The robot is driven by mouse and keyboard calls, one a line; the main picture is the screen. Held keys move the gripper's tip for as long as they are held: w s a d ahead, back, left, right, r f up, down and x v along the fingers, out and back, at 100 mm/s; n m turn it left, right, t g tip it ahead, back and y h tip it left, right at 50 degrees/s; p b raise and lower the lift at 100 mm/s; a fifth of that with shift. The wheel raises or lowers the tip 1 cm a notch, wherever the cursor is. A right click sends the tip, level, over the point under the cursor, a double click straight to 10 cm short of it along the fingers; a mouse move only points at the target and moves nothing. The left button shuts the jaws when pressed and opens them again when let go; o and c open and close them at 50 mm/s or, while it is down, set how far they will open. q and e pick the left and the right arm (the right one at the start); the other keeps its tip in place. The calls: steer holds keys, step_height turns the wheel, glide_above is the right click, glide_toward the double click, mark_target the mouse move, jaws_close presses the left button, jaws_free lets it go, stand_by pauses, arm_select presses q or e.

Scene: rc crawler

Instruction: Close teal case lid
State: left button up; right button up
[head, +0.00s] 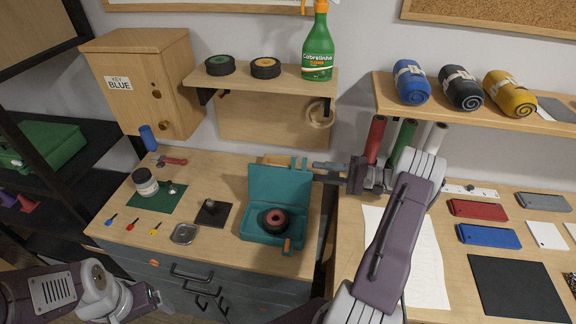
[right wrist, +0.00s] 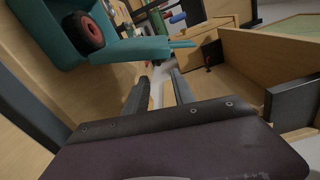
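The teal case (head: 246,228) sits on the wooden workbench with its lid (head: 278,183) raised roughly upright. A black wheel with a reddish hub (head: 272,220) lies inside; the wheel also shows in the right wrist view (right wrist: 88,32). My right gripper (head: 318,170) is beside the lid's upper right edge, pointing left. In the right wrist view its two fingers (right wrist: 158,85) are apart with nothing between them, and the teal lid (right wrist: 135,49) lies just beyond them. My left gripper (head: 155,297) is low at the left, off the bench; its fingers are too small to read.
Left of the case are a dark square pad (head: 222,219), a small metal dish (head: 185,234), screwdrivers and a jar (head: 145,182). A shelf (head: 292,77) with a green spray bottle (head: 318,50) hangs above. Coloured tubes (head: 375,138) stand close to my right gripper.

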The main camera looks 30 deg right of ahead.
mark_target(290, 169)
steer(key=shift+n+y, duration=0.3)
steer(key=shift+n, duration=0.1)
steer(key=p+x, duration=0.2)
steer(key=x, duration=0.7)
steer(key=shift+f, duration=0.2)
steer(key=shift+w+a, duration=0.1)
steer(key=shift+a, duration=0.15)
steer(key=shift+d, duration=0.1)
jaws_close()
arm_select(q)
step_height(290, 169, up, 2)
steer(key=shift+s+d+r, duration=0.1)
arm_select(e)
steer(key=shift+f, duration=0.2)
